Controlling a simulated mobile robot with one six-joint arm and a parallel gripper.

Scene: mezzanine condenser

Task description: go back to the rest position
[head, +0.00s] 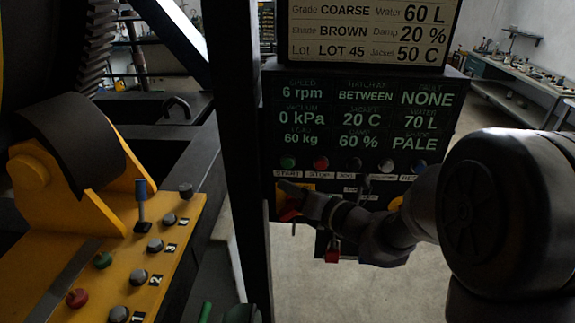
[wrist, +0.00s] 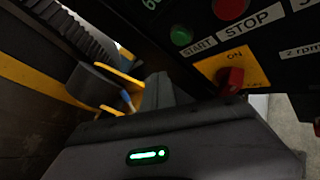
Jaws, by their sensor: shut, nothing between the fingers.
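My gripper (head: 300,196) is in front of the lower left of the black control panel (head: 270,130), beside a red rotary switch (head: 290,210) on a yellow plate. In the wrist view the red switch (wrist: 230,80) shows on its yellow plate marked ON, to the right of my gripper (wrist: 166,88). The fingers are dark and shut, with nothing between them. I cannot tell whether they touch the panel. My arm reaches in from the right of the head view and hides part of the panel's lower edge.
Green START (head: 288,162) and red STOP (head: 320,162) buttons sit just above my gripper. A dark upright post (head: 245,150) stands close on the left. Open floor (head: 330,295) lies below the panel.

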